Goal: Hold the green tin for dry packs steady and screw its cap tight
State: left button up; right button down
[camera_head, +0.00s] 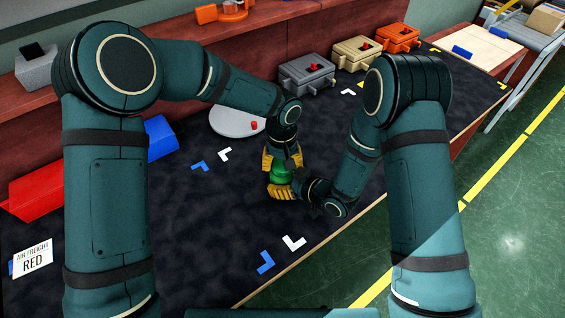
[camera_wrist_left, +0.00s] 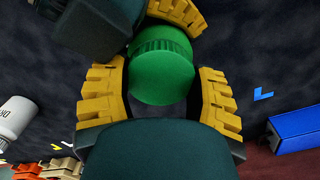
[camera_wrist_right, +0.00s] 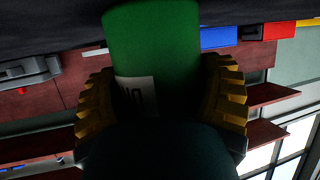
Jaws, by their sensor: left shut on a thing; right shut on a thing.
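The green tin (camera_head: 281,173) is between my two grippers near the middle of the dark table in the head view, mostly hidden by the fingers. My left gripper (camera_head: 282,160) comes down from above, with its yellow fingers shut around the tin's green ribbed top, the cap (camera_wrist_left: 162,80), in the left wrist view. My right gripper (camera_head: 281,190) comes in from the side and is shut on the tin's body. The right wrist view shows the green body (camera_wrist_right: 152,45) with a white label between the yellow fingers. I cannot tell whether a gap is left under the cap.
A round white disc (camera_head: 232,123) with a red knob lies behind the grippers. Grey, tan and orange boxes (camera_head: 305,72) stand at the back right. Blue (camera_head: 160,138) and red bins are at the left. White and blue corner marks (camera_head: 293,243) lie on free table in front.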

pick_arm(q)
jog(key=o, duration=1.3)
jog(key=shift+c, duration=0.2)
jog(key=shift+r, duration=2.25)
jog(key=shift+o, duration=0.3)
jog(key=shift+r+n, duration=1.2)
jog(key=shift+r, duration=0.55)
